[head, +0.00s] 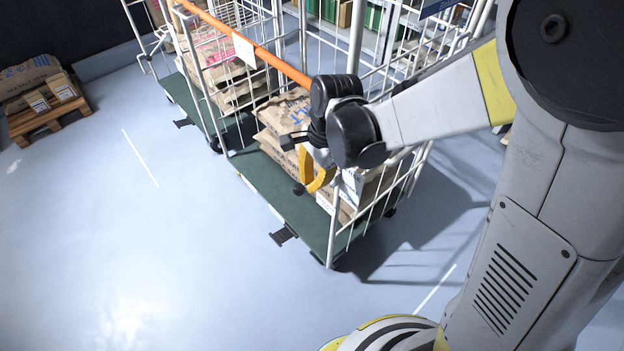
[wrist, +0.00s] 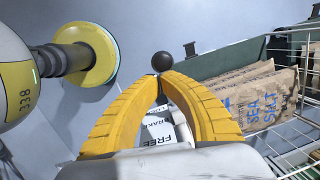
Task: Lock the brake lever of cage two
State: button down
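The nearer roll cage has a green deck (head: 285,195) and white wire sides; I read no cage number on it. A brake lever shows as a black ball knob (head: 298,190), which is also in the wrist view (wrist: 162,62). My gripper (head: 307,187) has two yellow fingers at this cage's near end. In the wrist view the curved fingers (wrist: 161,77) come together at their tips, right against the underside of the knob. The lever's stem is mostly hidden by them. A white label (wrist: 160,132) reading FREE and BRAKE shows between the fingers.
Salt sacks (wrist: 255,98) and a box lie on the nearer deck. Another loaded cage (head: 215,75) stands behind, with an orange bar (head: 262,52) above. A dark pedal-like fitting (head: 283,234) juts from the nearer deck. A loaded pallet (head: 45,118) is far left. The left floor is clear.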

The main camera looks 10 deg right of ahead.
jog(key=shift+s+a+f+h, duration=0.15)
jog(key=shift+a+f+h, duration=0.15)
jog(key=shift+h, duration=0.1)
notch_tip(320, 180, down, 10)
jog(key=s+a+t+h+b, duration=0.1)
jog(key=a+t+h+b, duration=0.1)
jog(key=b, duration=0.7)
jog(key=shift+s+h, duration=0.2)
jog(key=shift+h, duration=0.1)
dwell(0.5)
